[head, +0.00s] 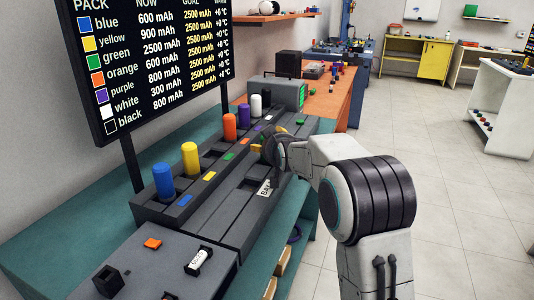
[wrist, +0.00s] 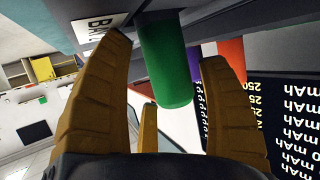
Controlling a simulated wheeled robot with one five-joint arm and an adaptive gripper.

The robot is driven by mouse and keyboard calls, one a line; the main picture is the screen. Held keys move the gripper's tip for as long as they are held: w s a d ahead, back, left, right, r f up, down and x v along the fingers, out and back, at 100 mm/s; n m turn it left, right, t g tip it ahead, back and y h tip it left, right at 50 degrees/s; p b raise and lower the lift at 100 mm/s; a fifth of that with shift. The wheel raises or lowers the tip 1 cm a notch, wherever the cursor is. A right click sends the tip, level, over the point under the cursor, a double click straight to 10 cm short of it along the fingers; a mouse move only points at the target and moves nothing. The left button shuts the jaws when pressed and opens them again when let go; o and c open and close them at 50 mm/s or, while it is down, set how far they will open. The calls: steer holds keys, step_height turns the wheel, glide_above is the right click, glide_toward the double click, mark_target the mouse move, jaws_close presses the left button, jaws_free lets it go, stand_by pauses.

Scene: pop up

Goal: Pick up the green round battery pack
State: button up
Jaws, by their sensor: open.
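The green round battery pack (wrist: 168,68) is an upright cylinder in the wrist view, which shows the scene upside down. My gripper (wrist: 163,48) is open, with its yellow-brown fingers on either side of the pack. Gaps show between the fingers and the pack. In the head view my gripper (head: 262,147) is over the dark grey rack (head: 228,205), close to its label plate, and the green pack is hidden there.
Blue (head: 163,182), yellow (head: 190,160), orange (head: 229,127), purple (head: 243,117) and white (head: 256,105) packs stand in the rack's back row. A grey box (head: 283,93) stands at the far end.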

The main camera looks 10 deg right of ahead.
steer(key=shift+w, duration=0.1)
steer(key=shift+c, duration=0.2)
steer(key=c, duration=1.1)
